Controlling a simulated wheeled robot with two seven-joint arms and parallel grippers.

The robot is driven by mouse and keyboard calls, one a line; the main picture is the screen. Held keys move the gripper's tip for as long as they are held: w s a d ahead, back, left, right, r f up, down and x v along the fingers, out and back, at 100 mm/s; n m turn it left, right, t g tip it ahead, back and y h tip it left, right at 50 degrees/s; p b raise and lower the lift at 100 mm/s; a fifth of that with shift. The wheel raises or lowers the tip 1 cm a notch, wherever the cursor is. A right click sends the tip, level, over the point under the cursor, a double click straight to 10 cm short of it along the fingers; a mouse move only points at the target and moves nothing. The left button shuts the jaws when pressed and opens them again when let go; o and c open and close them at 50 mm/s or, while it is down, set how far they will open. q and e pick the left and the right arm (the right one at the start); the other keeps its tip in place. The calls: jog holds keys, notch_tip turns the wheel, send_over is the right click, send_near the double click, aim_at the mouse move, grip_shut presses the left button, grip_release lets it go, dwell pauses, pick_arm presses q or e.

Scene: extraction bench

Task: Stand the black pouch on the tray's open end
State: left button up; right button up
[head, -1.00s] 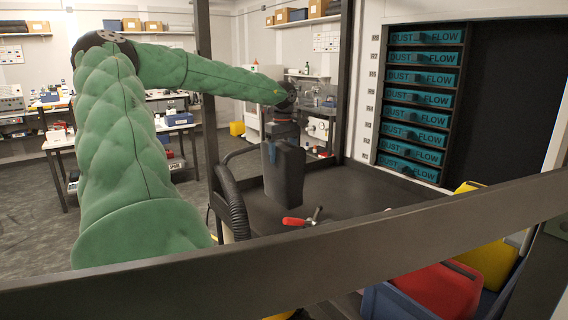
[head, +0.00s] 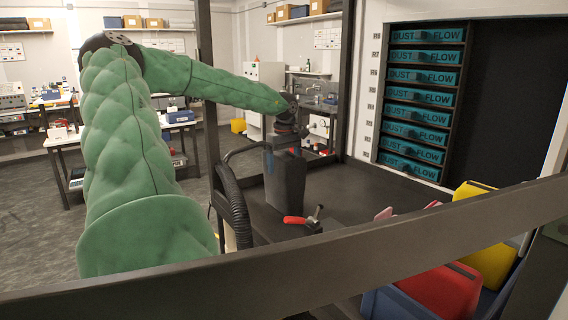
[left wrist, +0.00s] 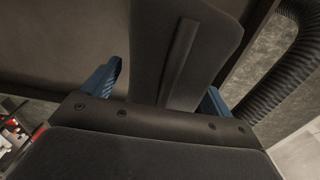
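The black pouch (head: 286,180) hangs upright below my left gripper (head: 287,139) in the head view. In the left wrist view the pouch (left wrist: 185,50) lies between the two blue fingers of my left gripper (left wrist: 163,90), which are closed on it. Below it is a dark flat surface (head: 345,190), apparently the tray; I cannot make out its open end. Whether the pouch's bottom touches it is unclear. Two separated pinkish tips, apparently my right gripper (head: 408,209), show just above the front bar with nothing between them; the rest is hidden.
A red-handled clamp (head: 304,220) stands in front of the pouch. A black ribbed hose (head: 235,205) curves at its left. A dark bar (head: 300,260) crosses the foreground. Teal drawers (head: 420,95) line the right wall. Red (head: 440,290) and yellow (head: 488,265) containers sit at lower right.

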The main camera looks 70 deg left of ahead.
aim_at(284, 153)
pick_arm(q)
jog(key=shift+r, duration=0.1)
jog(key=shift+r, duration=0.2)
notch_tip(284, 153, up, 6)
jog(key=shift+f+b, duration=0.2)
jog(key=shift+b, duration=0.4)
notch_tip(284, 153, up, 6)
jog(key=shift+f+b, duration=0.15)
jog(key=shift+b, duration=0.3)
jog(key=shift+r, duration=0.25)
pick_arm(e)
jog(key=shift+w+a+f+t+y, duration=0.15)
jog(key=shift+w+a+f+y, duration=0.05)
jog(key=shift+a+f, duration=0.35)
jog(key=shift+w+a+f+t+y, duration=0.15)
jog(key=shift+a+f+y, duration=0.05)
jog(key=shift+a+f, duration=0.35)
jog(key=shift+r, duration=0.2)
